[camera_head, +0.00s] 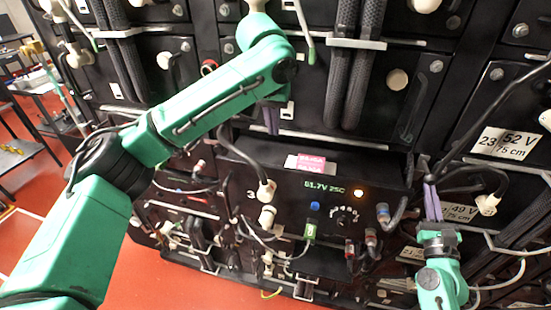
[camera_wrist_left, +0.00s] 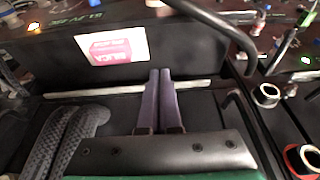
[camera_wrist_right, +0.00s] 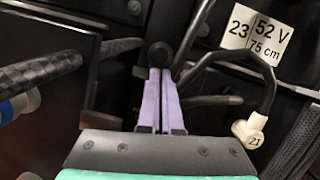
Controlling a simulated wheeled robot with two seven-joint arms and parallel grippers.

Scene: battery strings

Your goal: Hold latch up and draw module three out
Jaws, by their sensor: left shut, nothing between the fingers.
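Module three (camera_head: 330,180) is a black box with a "3", a green readout and an orange lamp on its front. It stands out from the rack, its top showing. A pink and white label (camera_head: 310,161) lies on that top; the left wrist view shows it too (camera_wrist_left: 112,46). My left gripper (camera_wrist_left: 160,72) is shut and empty, with purple fingers over the module's top. My right gripper (camera_wrist_right: 161,72) is right of the module; its fingers are close together, tips at a round black knob (camera_wrist_right: 160,54). I cannot tell whether they grip it. I cannot make out the latch for certain.
Black braided cables (camera_head: 355,80) hang above the module. A cable with a pale plug (camera_head: 266,190) crosses its left side. A cable with a plug marked 21 (camera_wrist_right: 248,132) is close to my right gripper. Red floor (camera_head: 110,262) is open at left.

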